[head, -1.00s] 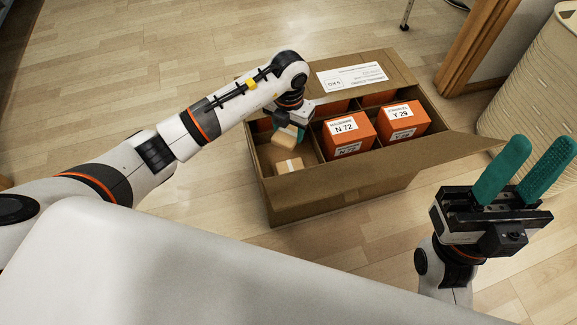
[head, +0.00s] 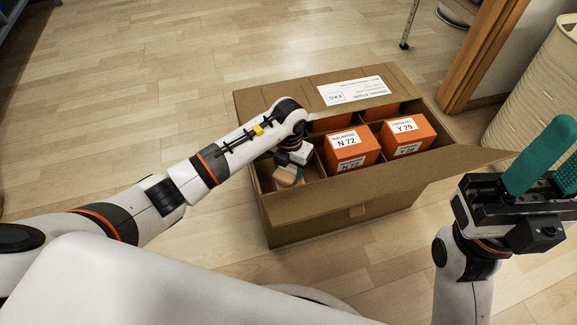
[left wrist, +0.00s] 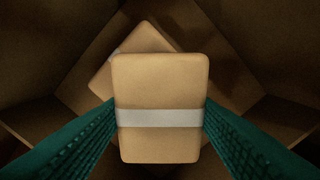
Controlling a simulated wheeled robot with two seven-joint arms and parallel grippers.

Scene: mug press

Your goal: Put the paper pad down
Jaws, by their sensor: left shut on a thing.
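A tan paper pad (left wrist: 160,82) with a pale band fills the middle of the left wrist view. My left gripper (left wrist: 160,130) is shut on it, a teal finger at each side. In the head view the pad (head: 286,177) is in the front left compartment of the cardboard box (head: 340,219), and my left gripper (head: 296,165) reaches down into that compartment. A second tan pad (left wrist: 110,72) lies turned at an angle beneath the held one. I cannot tell whether the two touch. My right gripper (head: 556,165) is open and empty, right of the box.
Orange boxes marked N 72 (head: 350,149) and Y 29 (head: 407,134) stand in neighbouring compartments, with more orange boxes behind. An open flap (head: 455,157) sticks out to the right. A wooden post (head: 483,58) and a cream ribbed bin (head: 540,85) stand at the right.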

